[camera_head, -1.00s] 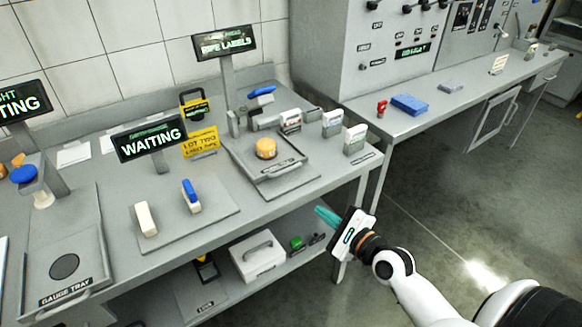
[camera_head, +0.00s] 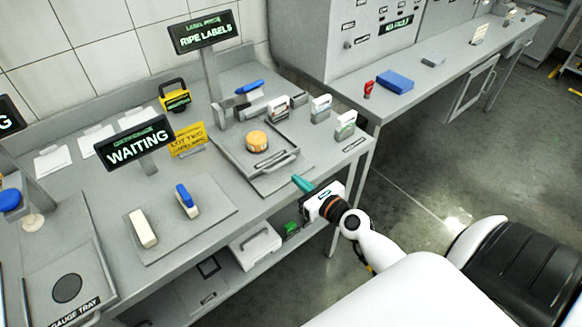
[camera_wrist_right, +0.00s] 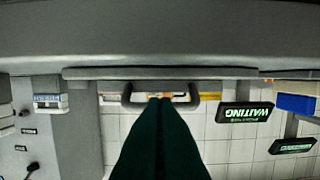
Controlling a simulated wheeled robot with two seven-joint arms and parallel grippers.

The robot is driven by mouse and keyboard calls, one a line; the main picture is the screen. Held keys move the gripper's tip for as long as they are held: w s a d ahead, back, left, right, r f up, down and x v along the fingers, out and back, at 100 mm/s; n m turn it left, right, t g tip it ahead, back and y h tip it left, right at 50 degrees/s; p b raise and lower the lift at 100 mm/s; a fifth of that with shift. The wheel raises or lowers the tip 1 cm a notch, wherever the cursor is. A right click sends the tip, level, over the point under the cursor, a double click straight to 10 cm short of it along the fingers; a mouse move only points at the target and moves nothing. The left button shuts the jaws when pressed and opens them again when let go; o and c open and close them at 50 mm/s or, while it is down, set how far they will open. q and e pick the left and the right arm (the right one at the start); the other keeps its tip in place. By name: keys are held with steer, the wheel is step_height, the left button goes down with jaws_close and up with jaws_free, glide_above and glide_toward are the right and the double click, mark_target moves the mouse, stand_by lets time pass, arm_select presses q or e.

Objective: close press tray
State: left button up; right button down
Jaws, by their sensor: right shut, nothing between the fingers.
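The press tray (camera_head: 234,160) is a grey pulled-out tray on the workbench under the RIPE LABELS sign, with a bar handle (camera_head: 277,163) at its front. An orange cheese wheel (camera_head: 257,141) sits on it. My right gripper (camera_head: 298,180) is shut and empty, its teal fingers pointing at the tray's front edge from just below and right of the handle. In the right wrist view, which looks upside down, the dark fingertips (camera_wrist_right: 160,101) line up with the middle of the handle (camera_wrist_right: 126,93); I cannot tell whether they touch. My left gripper is out of view.
The label press (camera_head: 226,112) stands behind the tray, with several small label blocks (camera_head: 320,107) to its right. Open floor (camera_head: 430,190) is at right.

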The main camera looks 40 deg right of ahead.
mark_target(283, 164)
steer(key=w, duration=0.1)
steer(key=w+p, duration=0.1)
steer(key=shift+w+a+r, duration=0.1)
steer(key=shift+w+r, duration=0.2)
steer(key=shift+r, duration=0.1)
steer(key=shift+w, duration=0.5)
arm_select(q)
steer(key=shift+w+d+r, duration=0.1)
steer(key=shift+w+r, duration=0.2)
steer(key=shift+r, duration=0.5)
arm_select(e)
steer(key=w, duration=0.5)
steer(key=shift+a+p, duration=0.25)
steer(key=shift+p, duration=0.15)
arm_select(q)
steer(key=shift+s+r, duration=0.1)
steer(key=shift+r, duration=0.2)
arm_select(e)
steer(key=shift+r, duration=0.15)
steer(key=shift+a, duration=0.1)
